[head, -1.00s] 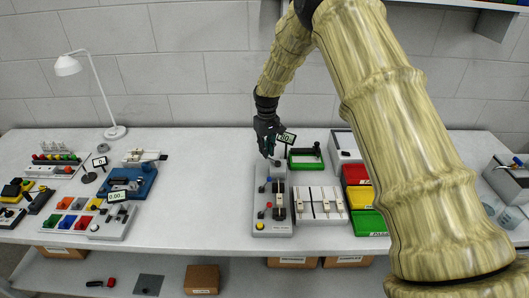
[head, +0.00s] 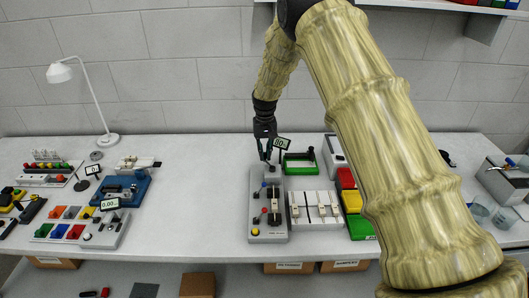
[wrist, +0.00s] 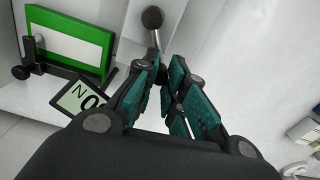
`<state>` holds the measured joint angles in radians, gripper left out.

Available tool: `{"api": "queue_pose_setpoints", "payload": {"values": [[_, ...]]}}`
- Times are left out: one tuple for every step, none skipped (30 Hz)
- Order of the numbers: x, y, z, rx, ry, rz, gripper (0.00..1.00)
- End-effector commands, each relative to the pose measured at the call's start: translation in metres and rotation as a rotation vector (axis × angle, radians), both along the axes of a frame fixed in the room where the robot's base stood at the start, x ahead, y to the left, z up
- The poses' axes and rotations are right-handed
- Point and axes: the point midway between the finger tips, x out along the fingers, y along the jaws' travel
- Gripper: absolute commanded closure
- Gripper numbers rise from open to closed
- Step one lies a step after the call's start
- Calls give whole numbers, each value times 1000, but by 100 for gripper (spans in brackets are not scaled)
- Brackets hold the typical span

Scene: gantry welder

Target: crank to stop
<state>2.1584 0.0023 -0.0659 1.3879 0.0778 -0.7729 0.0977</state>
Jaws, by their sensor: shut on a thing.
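The gantry welder is a grey base unit (head: 269,222) with knobs and a yellow button, standing mid-table in the head view. My gripper (head: 265,152) is at its far end, pointing down. In the wrist view, my gripper (wrist: 172,66) has its teal-padded fingers brought together around the crank's grey arm. The crank's dark round end (wrist: 152,17) shows just beyond the fingertips. The part of the crank between the fingers is mostly hidden. A small display (head: 282,143) stands close beside my gripper; its digits are only partly readable.
A green frame (head: 300,161) stands right of my gripper, close to it. A blue device (head: 121,188) and button panels are on the left. Table between them and the welder is clear.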

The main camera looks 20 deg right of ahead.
Motion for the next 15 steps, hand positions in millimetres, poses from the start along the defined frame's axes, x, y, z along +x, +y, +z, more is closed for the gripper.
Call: {"api": "queue_pose_setpoints", "payload": {"values": [[0, -1, 0, -1, 0, 0, 100], [0, -1, 0, -1, 0, 0, 100], [0, -1, 0, -1, 0, 0, 100], [0, -1, 0, -1, 0, 0, 100], [0, -1, 0, -1, 0, 0, 100], [0, -1, 0, -1, 0, 0, 100], [0, -1, 0, -1, 0, 1, 82], [0, -1, 0, -1, 0, 1, 77], [0, -1, 0, -1, 0, 1, 70], [0, -1, 0, -1, 0, 1, 64], [0, -1, 0, -1, 0, 1, 63], [0, -1, 0, -1, 0, 1, 63], [0, -1, 0, -1, 0, 1, 63], [0, -1, 0, -1, 0, 1, 63], [0, -1, 0, -1, 0, 1, 63]]}}
